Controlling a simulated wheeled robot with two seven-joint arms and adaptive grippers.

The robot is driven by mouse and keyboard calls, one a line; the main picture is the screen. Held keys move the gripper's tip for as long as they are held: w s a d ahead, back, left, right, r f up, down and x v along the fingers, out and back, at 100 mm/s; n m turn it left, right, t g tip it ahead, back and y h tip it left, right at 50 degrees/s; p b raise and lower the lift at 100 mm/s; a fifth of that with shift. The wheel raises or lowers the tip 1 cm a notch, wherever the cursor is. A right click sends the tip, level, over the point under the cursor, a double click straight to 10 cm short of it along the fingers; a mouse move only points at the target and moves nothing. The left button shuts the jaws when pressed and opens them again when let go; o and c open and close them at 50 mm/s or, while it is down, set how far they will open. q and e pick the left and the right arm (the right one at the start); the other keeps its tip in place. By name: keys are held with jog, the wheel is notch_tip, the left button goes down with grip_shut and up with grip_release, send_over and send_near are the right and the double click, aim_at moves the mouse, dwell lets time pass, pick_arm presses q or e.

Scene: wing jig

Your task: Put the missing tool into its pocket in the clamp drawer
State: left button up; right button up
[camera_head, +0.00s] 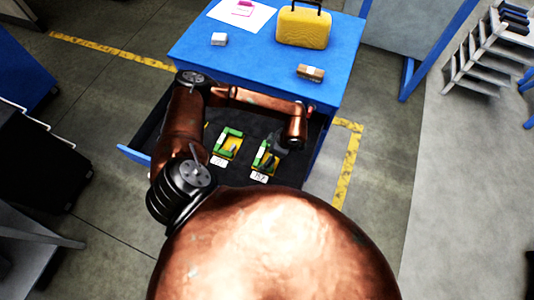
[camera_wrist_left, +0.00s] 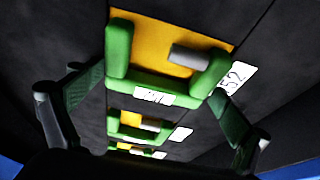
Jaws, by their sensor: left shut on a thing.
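My left gripper (camera_head: 277,150) is over the right part of the open drawer (camera_head: 135,154). In the left wrist view, its two fingers (camera_wrist_left: 162,92) are shut on a green U-shaped clamp (camera_wrist_left: 150,88) with a grey bar and a white label. The held clamp is over a yellow pocket (camera_wrist_left: 160,34) in the dark drawer lining, beside a white tag reading 52 (camera_wrist_left: 237,76). I cannot tell whether it rests in the pocket or hangs just above. Another green clamp (camera_head: 222,152) lies in a yellow pocket to the left. My right gripper is out of view.
The blue cabinet top (camera_head: 250,75) carries a yellow case (camera_head: 302,28), a brown block (camera_head: 310,73), a small white box (camera_head: 219,39) and a paper sheet. More clamps (camera_wrist_left: 138,126) sit in a row in the drawer. My left arm hides part of the drawer.

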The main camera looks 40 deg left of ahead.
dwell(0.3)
pick_arm(q)
jog(key=o, duration=1.2)
jog(key=shift+o, duration=0.2)
jog(key=shift+f, duration=0.1)
jog(key=v, duration=1.2)
jog(key=shift+s, duration=0.1)
